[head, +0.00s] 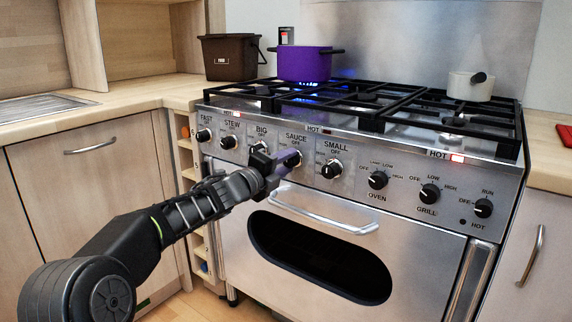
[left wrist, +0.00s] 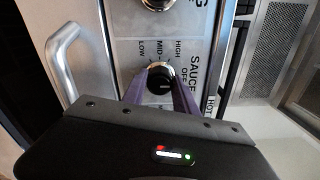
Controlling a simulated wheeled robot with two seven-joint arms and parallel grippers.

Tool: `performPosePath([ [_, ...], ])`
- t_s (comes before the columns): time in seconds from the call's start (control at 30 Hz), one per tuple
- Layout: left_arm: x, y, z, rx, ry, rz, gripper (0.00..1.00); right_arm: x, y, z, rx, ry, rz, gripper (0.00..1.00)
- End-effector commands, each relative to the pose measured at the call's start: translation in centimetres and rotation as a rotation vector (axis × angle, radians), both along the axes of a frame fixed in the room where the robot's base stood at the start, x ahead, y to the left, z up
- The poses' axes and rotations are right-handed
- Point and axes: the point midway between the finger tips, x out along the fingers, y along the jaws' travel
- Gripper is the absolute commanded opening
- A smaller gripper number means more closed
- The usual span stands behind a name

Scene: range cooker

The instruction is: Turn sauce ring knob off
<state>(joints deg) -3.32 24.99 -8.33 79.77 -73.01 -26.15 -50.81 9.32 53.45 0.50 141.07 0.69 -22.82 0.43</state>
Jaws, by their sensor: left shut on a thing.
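The sauce ring knob (left wrist: 160,78) is round and black with a pale line on its face. It sits under the SAUCE label among LOW, MID, HIGH and OFF marks. My left gripper (left wrist: 161,88) has its two purple-grey fingers on either side of the knob, shut on it. I cannot tell clearly which mark the line points to. In the head view my left gripper (head: 287,162) is at the front panel (head: 354,158) and hides most of the sauce knob. My right gripper is out of view.
A purple pot (head: 305,65) stands on a back ring with blue flame beneath. A white pan (head: 470,86) stands at the back right. Small knob (head: 331,168) and big knob (head: 259,148) flank the gripper. The oven handle (head: 323,212) runs below.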

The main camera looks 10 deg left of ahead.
Motion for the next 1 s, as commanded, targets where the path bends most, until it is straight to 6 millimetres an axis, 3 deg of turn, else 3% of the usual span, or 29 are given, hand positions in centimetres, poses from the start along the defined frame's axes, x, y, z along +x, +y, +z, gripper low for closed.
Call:
performPosePath([
  [0.23,0.0,0.0,-0.1,0.002,0.002,0.001,0.00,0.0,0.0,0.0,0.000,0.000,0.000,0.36],
  [0.27,0.0,0.0,-0.1,0.002,0.003,0.000,0.36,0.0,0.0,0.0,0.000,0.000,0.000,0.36],
  [0.5,0.0,0.0,-0.1,-0.001,0.001,0.000,0.56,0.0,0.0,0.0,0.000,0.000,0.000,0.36],
  [0.8,-0.1,0.1,0.0,-0.001,0.000,0.000,0.56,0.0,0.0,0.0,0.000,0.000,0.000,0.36],
  [1.0,-1.8,0.8,0.1,-0.001,0.000,0.000,0.56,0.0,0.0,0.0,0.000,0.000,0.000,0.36],
])
